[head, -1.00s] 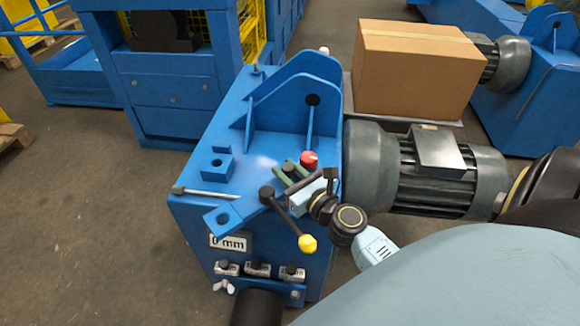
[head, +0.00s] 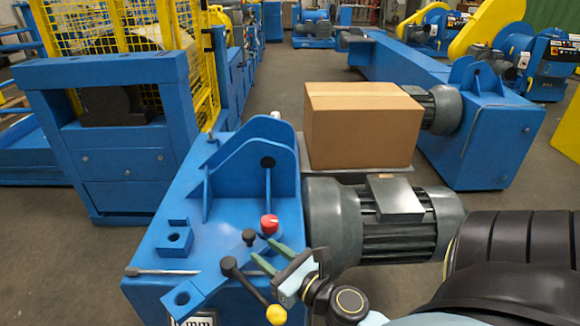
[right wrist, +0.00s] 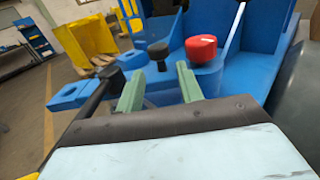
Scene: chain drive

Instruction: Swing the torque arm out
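The blue drive housing (head: 220,228) stands in front of me. Contact is unclear. My left gripper is out of view.
A black lever (head: 240,282) with a yellow ball (head: 276,314) sits close beside my right gripper. A grey motor (head: 380,222) is on the right, with a cardboard box (head: 362,130) behind it. A rod (head: 162,272) lies on the housing top.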

